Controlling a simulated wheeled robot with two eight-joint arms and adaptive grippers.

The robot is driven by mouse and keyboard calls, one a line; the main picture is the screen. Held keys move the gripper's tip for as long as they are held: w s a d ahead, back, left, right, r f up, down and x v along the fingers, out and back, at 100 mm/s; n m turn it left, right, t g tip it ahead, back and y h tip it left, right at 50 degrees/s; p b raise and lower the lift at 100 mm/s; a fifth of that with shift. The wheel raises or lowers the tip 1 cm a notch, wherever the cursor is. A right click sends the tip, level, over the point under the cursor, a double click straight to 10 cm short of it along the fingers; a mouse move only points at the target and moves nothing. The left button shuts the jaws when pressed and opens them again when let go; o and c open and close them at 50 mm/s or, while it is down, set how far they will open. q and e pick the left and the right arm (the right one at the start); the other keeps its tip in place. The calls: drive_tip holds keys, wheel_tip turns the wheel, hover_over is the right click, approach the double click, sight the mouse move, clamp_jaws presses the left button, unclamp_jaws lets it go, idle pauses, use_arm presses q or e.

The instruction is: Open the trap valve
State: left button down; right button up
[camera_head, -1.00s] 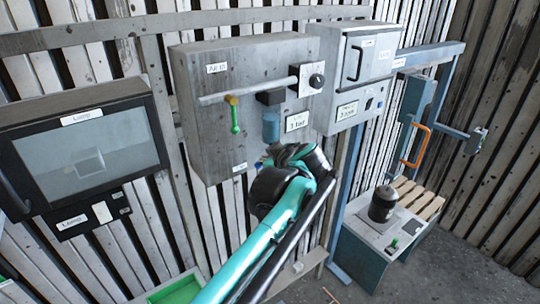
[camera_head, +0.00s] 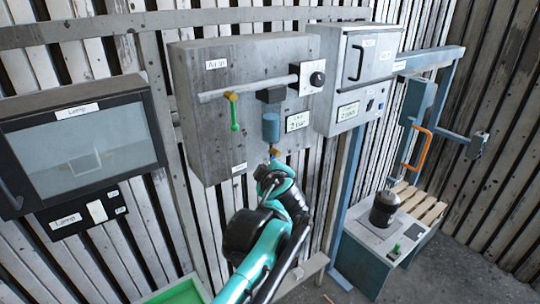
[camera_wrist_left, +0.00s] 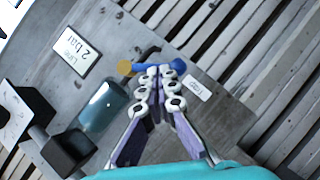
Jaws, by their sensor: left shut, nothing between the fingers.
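The trap valve is a small yellow fitting (camera_head: 273,151) under the blue bowl (camera_head: 271,127) on the grey cabinet. The wrist view shows its yellow end (camera_wrist_left: 124,67) and a blue handle (camera_wrist_left: 172,65), with the bowl (camera_wrist_left: 103,106) to the lower left. My left gripper (camera_head: 271,163) is shut and empty just below the bowl. Its fingertips (camera_wrist_left: 153,76) overlap the valve in the wrist view and hide the part between the yellow end and the handle. I cannot tell whether they touch. My right gripper is not in view.
The grey cabinet (camera_head: 205,130) also carries a horizontal pipe with a green-handled valve (camera_head: 234,112), a black knob (camera_head: 317,79) and a "bar" display (camera_head: 297,122). A lamp box (camera_head: 85,145) stands left. A low bench (camera_head: 395,240) stands right.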

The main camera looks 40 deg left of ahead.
use_arm(q)
drive_tip(key=shift+w+f+n+t+b, duration=0.2)
drive_tip(key=shift+f+n+t+b, duration=0.5)
drive_tip(key=shift+n, duration=0.1)
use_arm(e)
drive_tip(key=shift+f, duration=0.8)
use_arm(q)
drive_tip(key=shift+w+d+f+b, duration=0.3)
drive_tip(key=shift+w+f+b, duration=0.4)
drive_tip(key=shift+w+f, duration=0.15)
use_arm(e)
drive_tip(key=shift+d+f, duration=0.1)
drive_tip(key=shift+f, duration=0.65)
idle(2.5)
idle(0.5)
